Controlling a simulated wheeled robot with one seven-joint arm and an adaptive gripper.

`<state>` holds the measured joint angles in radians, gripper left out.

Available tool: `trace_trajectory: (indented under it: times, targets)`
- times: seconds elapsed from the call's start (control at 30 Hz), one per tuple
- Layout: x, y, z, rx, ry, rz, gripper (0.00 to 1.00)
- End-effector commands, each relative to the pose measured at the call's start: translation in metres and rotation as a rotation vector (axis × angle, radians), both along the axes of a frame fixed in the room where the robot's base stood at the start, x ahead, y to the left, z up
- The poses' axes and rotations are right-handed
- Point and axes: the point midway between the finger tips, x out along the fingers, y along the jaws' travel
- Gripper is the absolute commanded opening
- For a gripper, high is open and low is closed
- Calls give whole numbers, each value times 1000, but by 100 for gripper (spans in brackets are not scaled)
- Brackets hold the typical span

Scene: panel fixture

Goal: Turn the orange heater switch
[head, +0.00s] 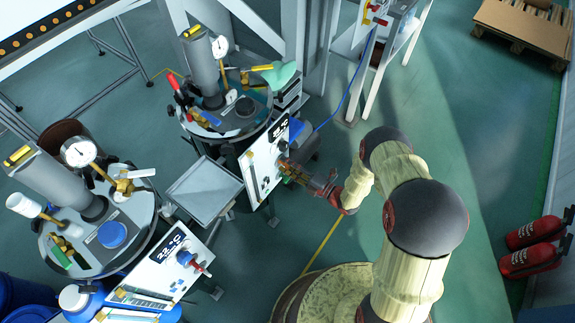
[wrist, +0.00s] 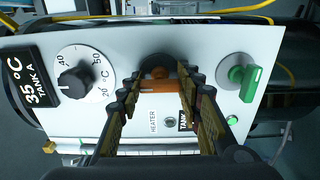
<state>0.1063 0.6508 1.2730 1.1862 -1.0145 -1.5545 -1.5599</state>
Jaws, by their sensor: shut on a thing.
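The white control panel (wrist: 100,118) fills much of the wrist view, marked "35 °C TANK A" and "HEATER". The orange heater switch (wrist: 160,86) is on it, with its orange bar lying roughly level in the picture. My gripper (wrist: 160,78) has one finger on each side of the switch and is shut on it; the fingers hide its sides. In the head view my gripper (head: 287,169) reaches from the right to the face of the same panel (head: 258,178). The switch cannot be made out clearly there.
On the panel, a black temperature dial (wrist: 75,81) is left of my fingers and a green switch (wrist: 244,82) right. A second panel (head: 160,268) with a red switch stands at lower left. Fire extinguishers (head: 530,260) are far right. Floor right of my arm is clear.

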Motion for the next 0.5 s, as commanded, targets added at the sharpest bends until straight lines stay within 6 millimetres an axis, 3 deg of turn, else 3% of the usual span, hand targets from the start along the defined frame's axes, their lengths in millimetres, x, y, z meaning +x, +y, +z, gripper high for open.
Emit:
trace_trajectory:
  times: [0.07, 0.1, 0.4, 0.5]
  targets:
    - [-1, 0, -1, -2, 3, 1, 10]
    - [-1, 0, -2, -2, 3, 1, 36]
    - [-1, 0, -1, 0, 1, 1, 54]
    - [-1, 0, -1, 0, 1, 0, 55]
